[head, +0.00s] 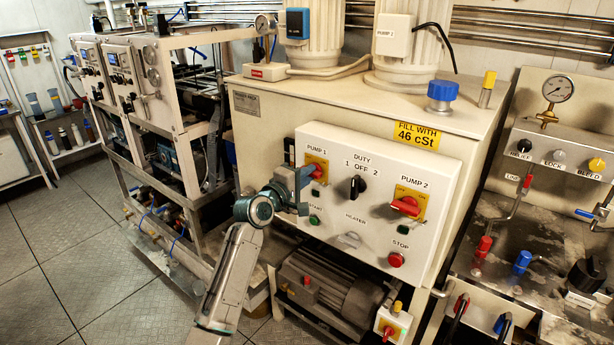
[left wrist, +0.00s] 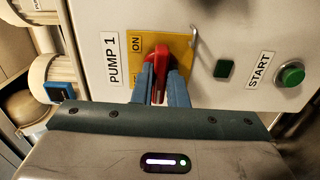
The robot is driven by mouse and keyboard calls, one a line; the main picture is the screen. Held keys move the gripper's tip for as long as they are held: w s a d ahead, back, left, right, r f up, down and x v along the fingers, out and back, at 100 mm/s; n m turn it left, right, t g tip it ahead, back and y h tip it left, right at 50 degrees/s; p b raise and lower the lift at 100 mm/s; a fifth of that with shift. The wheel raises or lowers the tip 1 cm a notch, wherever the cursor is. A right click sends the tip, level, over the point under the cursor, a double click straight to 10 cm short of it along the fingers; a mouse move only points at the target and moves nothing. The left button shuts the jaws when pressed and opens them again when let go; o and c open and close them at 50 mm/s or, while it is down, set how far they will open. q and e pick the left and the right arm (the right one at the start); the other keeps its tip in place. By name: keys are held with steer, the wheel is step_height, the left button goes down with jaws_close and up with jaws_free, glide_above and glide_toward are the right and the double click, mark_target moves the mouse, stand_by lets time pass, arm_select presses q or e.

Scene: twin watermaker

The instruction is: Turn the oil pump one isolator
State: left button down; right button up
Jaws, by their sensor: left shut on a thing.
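The oil pump one isolator is a red rotary handle on a yellow plate under the label PUMP 1 on the white control panel. In the head view its yellow plate (head: 317,160) shows, with the handle mostly hidden by my left gripper (head: 305,176). In the left wrist view the red handle (left wrist: 159,66) sits between the two blue-grey fingers of my left gripper (left wrist: 160,88), which is shut on it. The word ON shows on the yellow plate (left wrist: 180,46). My right gripper is not in view.
The control panel (head: 345,215) also carries a black duty switch (head: 357,187), a PUMP 2 isolator (head: 406,206), a green START button (head: 314,220) and a red STOP button (head: 396,260). A motor (head: 325,287) sits below. Open floor (head: 70,250) lies left.

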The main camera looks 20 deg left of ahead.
arm_select(q)
steer(key=shift+f, duration=0.1)
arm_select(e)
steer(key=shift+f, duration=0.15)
arm_select(q)
steer(key=shift+m+b, duration=4.75)
steer(key=shift+m, duration=4.25)
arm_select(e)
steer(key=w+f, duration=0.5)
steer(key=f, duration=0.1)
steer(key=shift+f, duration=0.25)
arm_select(q)
steer(key=c, duration=1.4)
jaws_free()
steer(key=shift+c, duration=0.2)
